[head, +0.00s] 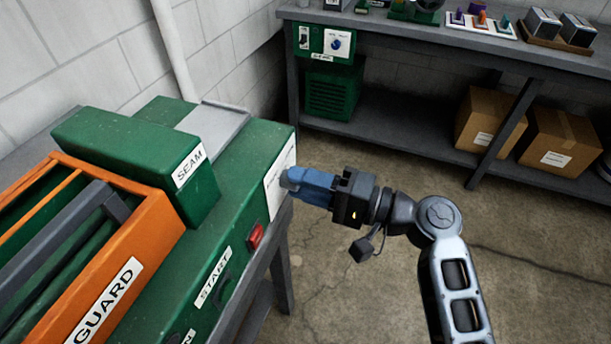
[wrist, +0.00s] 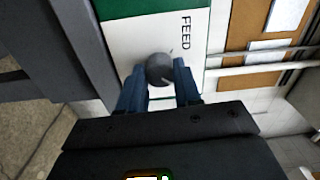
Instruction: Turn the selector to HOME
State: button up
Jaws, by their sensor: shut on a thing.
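The selector is a round dark grey knob (wrist: 159,69) on a white plate (wrist: 130,48) in the wrist view, with the word FEED printed on the plate. A short thin mark shows at the knob's edge on the FEED side. No HOME label is readable. My gripper (head: 288,179) reaches the white plate on the green machine's (head: 245,150) side face in the head view. Its two blue fingers lie on either side of the knob and are shut on it. In the head view the fingers hide the knob.
An orange guard (head: 150,235), a SEAM block (head: 140,150) and a red switch (head: 256,235) by the START label are on the machine. A bench (head: 450,50) at the back holds another panel with a blue knob (head: 336,43). Cardboard boxes (head: 487,120) stand on its lower shelf. The floor between is clear.

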jog(key=shift+m, duration=0.5)
jog(key=o, duration=1)
jog(key=shift+o, duration=0.2)
jog(key=b+v, duration=0.1)
jog(key=v, duration=0.6)
jog(key=shift+d, duration=0.4)
jog(key=shift+s, duration=0.1)
